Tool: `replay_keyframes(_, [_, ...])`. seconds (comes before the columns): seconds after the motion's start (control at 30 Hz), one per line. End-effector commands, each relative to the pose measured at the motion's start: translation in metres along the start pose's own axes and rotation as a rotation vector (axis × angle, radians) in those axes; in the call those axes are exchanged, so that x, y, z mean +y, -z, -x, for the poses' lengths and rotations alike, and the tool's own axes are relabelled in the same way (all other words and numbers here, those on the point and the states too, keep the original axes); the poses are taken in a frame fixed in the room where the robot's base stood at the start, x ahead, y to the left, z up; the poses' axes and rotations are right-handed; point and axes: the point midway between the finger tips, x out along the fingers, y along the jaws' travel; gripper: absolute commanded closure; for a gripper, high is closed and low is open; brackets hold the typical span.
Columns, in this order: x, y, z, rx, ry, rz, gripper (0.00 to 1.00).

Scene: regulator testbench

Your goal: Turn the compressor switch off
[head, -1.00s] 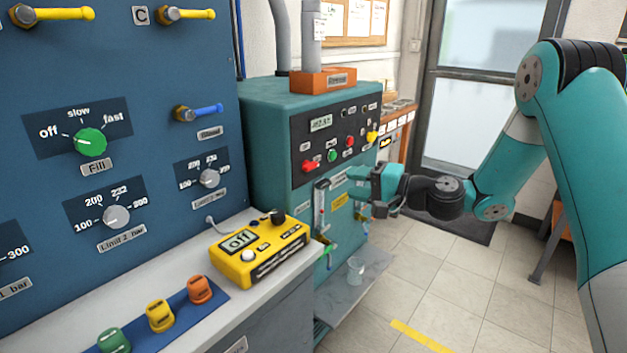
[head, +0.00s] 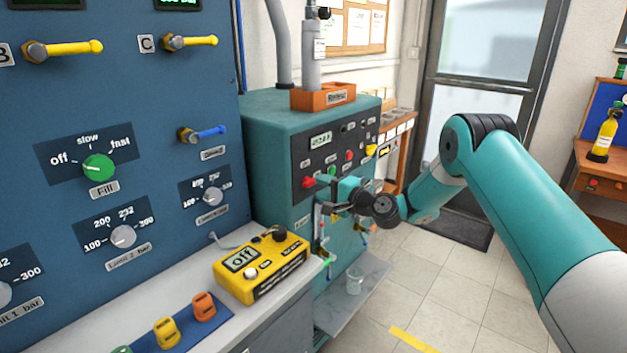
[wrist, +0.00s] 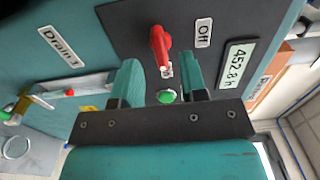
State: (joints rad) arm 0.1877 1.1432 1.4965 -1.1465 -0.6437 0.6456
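The compressor (head: 270,130) is a teal cabinet with a dark control panel (head: 345,138). A red switch (head: 308,182) sits at the panel's lower left. In the wrist view the red switch (wrist: 160,45) has its handle lying nearly vertical in the picture. An "Off" label (wrist: 203,33) is right of it, and a small label at its lower end is too small to read. My gripper (head: 326,188) is at the panel, near the switch. In the wrist view my gripper (wrist: 160,75) is open and empty, with the switch just beyond the gap between its fingers, apparently untouched.
A green button (wrist: 167,96) shows between the fingers. A "Drain 1" label (wrist: 60,46) and a pipe with a valve are at left. A yellow box (head: 262,265) reading "Off" stands on the bench. The floor (head: 460,315) at right is clear.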

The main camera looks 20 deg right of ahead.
Motion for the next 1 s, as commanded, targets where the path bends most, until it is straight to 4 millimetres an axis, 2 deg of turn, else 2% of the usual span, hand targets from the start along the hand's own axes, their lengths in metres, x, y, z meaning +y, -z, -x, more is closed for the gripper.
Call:
replay_keyframes(0.03, [-0.002, -0.001, -0.01, -0.003, 0.003, 0.002, 0.61])
replay_keyframes(0.2, [-0.001, -0.001, -0.029, -0.002, 0.001, 0.002, 0.61])
replay_keyframes(0.57, [0.0, 0.0, -0.035, 0.001, 0.0, 0.0, 0.61])
replay_keyframes(0.6, [0.0, 0.0, -0.035, 0.001, 0.0, 0.0, 0.63])
replay_keyframes(0.77, [0.0, 0.0, -0.035, 0.001, 0.0, 0.0, 1.0])
replay_keyframes(1.0, [0.0, 0.001, -0.035, 0.001, 0.0, 0.006, 1.0])
